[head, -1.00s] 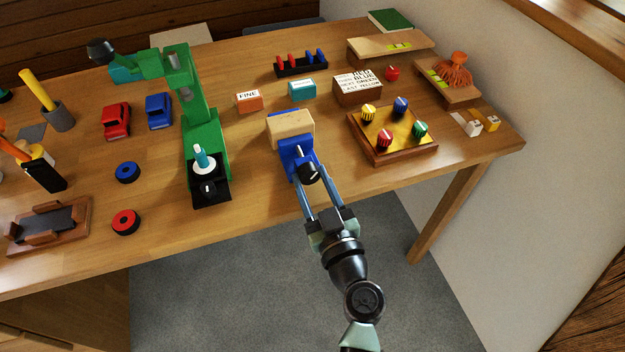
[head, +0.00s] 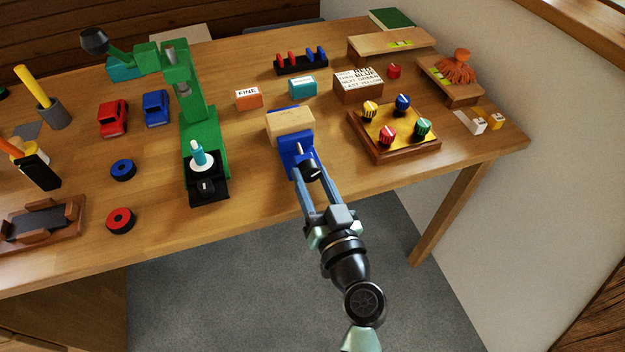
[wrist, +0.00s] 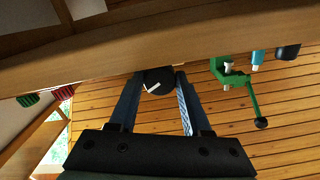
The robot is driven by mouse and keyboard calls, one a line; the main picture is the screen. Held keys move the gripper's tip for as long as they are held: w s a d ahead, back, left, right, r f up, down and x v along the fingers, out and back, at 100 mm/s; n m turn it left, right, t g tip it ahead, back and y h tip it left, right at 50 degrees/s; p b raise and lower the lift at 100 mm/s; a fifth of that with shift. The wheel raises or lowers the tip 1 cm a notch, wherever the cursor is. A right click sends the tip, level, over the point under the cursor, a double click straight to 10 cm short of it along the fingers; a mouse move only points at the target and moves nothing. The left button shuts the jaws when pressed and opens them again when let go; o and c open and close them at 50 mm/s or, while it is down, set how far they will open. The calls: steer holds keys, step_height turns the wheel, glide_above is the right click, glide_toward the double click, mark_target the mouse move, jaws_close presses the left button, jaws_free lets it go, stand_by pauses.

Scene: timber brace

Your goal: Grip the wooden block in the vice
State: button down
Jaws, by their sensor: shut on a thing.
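A blue vice (head: 292,160) stands at the front edge of the workbench. A pale wooden block (head: 290,122) sits upright in its jaw area, with a strip of blue showing behind it. Whether both jaws press on the block I cannot tell. My gripper (head: 306,178) reaches in from the front and is shut on the vice's black knob (head: 314,173). In the wrist view the knob (wrist: 157,80), with a white mark, lies between my two fingers.
A green drill press (head: 203,140) stands left of the vice. A wooden panel with coloured knobs (head: 392,152) is close on the right. Orange and teal boxes (head: 302,87) and a lettered block (head: 358,88) lie behind. Open floor lies in front of the bench.

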steer(key=shift+c, duration=1.8)
jaws_free()
steer(key=b+v, duration=0.2)
steer(key=v, duration=1.1)
